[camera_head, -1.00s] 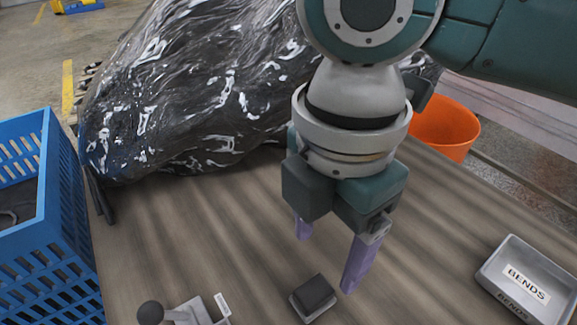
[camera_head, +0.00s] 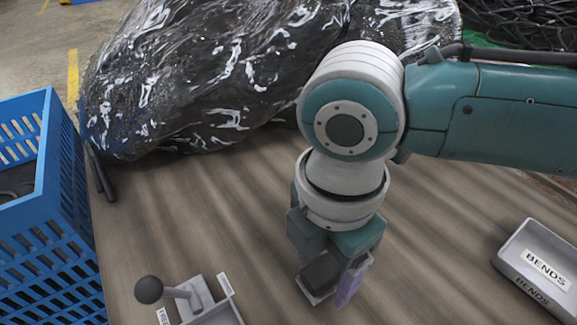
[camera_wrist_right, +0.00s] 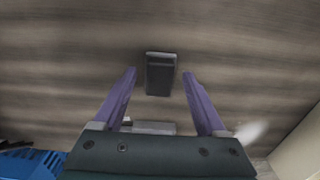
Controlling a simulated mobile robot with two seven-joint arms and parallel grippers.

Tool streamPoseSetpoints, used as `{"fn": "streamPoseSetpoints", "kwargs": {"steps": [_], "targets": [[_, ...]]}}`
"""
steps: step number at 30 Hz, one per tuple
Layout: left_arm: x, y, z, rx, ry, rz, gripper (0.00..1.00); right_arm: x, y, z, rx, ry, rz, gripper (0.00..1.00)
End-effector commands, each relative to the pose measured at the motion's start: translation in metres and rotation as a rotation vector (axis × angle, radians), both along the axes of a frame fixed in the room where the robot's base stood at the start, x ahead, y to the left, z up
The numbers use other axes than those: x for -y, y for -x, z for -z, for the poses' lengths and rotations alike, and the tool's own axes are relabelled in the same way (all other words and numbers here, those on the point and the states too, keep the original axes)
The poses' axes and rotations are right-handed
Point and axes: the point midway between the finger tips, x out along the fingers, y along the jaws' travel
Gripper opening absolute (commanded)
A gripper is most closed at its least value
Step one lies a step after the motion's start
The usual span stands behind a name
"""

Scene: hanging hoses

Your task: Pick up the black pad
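The black pad (camera_head: 321,271) is a small dark block on a light base on the wooden table, at the bottom centre of the head view. In the right wrist view the pad (camera_wrist_right: 160,75) lies ahead of the fingertips, roughly centred between them. My right gripper (camera_head: 328,282) is open, with its purple fingers pointing down at the pad; one finger is beside the pad in the head view and the other is mostly hidden. My left gripper is not in view.
A blue crate (camera_head: 62,215) stands at the left. A grey tray labelled BENDS (camera_head: 510,250) is at the right. A grey fixture with a black ball knob (camera_head: 150,289) is left of the pad. A shiny black plastic heap (camera_head: 200,90) lies behind. The table between is clear.

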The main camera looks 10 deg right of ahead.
Motion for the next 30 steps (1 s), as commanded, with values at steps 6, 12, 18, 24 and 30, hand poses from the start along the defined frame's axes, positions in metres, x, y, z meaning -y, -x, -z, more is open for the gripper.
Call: {"fn": "streamPoseSetpoints", "kwargs": {"steps": [6, 12, 18, 24, 30], "targets": [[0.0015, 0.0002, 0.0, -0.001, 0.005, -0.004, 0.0, 0.0, -0.0001, -0.0003, 0.0, 0.0, 0.0, 0.48], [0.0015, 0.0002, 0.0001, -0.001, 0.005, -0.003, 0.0, 0.0, -0.0001, -0.0004, 0.0, 0.0, 0.0, 0.26], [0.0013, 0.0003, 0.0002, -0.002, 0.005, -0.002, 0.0, 0.0001, -0.0001, -0.0004, 0.0, 0.0, 0.001, 0.03], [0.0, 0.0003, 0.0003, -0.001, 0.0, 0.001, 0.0, 0.0001, -0.0001, -0.0005, 0.0, 0.0, 0.001, 0.0], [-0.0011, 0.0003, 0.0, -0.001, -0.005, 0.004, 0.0, -0.0001, -0.0002, -0.0012, 0.0, 0.0, 0.001, 0.0]]}}
